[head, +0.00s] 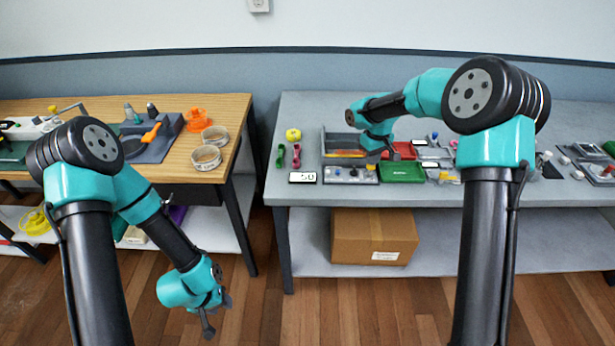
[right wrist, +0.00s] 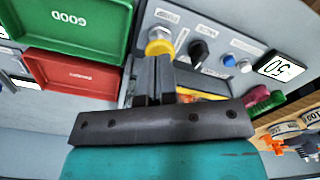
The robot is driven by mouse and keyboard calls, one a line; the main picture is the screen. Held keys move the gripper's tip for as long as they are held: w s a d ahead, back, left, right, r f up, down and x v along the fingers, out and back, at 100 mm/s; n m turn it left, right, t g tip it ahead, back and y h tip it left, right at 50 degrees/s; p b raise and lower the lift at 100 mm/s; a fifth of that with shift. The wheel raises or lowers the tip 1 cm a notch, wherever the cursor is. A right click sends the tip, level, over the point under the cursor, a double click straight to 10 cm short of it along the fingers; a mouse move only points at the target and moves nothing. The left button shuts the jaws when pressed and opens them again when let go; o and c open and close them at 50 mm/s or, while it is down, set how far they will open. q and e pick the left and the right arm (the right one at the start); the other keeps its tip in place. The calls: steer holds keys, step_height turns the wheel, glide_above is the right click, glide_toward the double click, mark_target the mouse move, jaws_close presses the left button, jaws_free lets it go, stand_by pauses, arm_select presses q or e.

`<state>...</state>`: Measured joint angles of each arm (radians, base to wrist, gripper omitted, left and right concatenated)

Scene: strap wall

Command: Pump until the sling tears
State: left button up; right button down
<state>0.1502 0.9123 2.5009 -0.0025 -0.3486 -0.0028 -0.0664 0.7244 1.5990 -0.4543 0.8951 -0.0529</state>
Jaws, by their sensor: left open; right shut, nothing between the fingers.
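A grey control panel (head: 350,174) stands at the front of the right table. My left gripper (head: 216,314) is open and empty, hanging low over the floor. I cannot pick out the sling for certain.
A green tray marked GOOD (head: 403,172) and a red tray (right wrist: 78,74) lie beside the panel. A grey bin (head: 327,143) with orange and yellow contents stands behind it. Pink and green handles (head: 288,157) lie at left. A wooden table (head: 225,108) stands across a gap.

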steer(key=shift+f, duration=0.15)
stand_by(0.3)
steer(key=shift+f, duration=1.15)
steer(key=shift+r, duration=1.3)
steer(key=shift+f, duration=0.1)
steer(key=shift+f, duration=1.25)
steer(key=shift+r, duration=1.35)
